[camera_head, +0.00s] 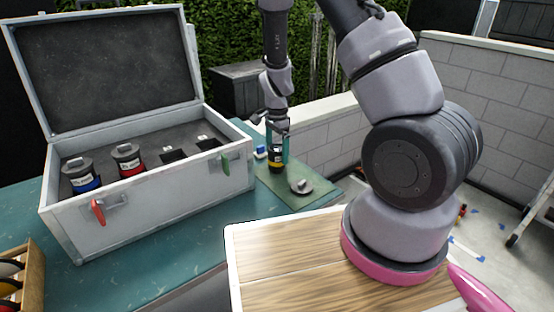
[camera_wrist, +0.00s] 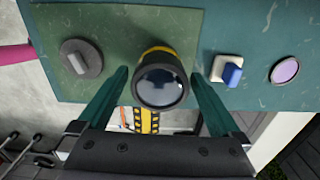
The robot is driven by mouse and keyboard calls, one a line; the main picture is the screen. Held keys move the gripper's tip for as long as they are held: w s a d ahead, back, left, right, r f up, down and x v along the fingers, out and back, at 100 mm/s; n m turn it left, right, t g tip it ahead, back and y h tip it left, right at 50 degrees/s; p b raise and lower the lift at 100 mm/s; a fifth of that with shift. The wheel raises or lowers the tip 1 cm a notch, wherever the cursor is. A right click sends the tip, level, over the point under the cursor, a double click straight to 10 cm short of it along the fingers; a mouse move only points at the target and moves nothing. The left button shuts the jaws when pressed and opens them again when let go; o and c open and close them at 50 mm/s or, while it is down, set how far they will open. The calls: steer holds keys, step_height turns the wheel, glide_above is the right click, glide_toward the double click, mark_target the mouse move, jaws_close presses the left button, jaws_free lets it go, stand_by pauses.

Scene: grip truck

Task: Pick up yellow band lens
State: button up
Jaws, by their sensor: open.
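The yellow band lens (camera_wrist: 160,80) stands upright on the green mat (camera_wrist: 120,22), its dark glass facing the wrist camera and a yellow band showing at its far edge. In the head view the lens (camera_head: 276,158) is black with a yellow band, low at the end of my arm. My gripper (camera_wrist: 160,84) is open, with one teal finger on each side of the lens. A gap shows between each finger and the lens in the wrist view. In the head view my gripper (camera_head: 277,142) is around the upper part of the lens, and its far finger is partly hidden.
A grey round cap (camera_head: 301,186) lies on the mat beside the lens. A blue-and-white block (camera_wrist: 229,70) and a round glass disc (camera_wrist: 285,69) lie on the other side. The open case (camera_head: 150,218) holds a blue-band lens (camera_head: 82,176) and a red-band lens (camera_head: 128,160).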

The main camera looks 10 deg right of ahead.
steer(key=shift+c, duration=0.3)
steer(key=c, duration=1.5)
jaws_close()
steer(key=shift+r, duration=0.2)
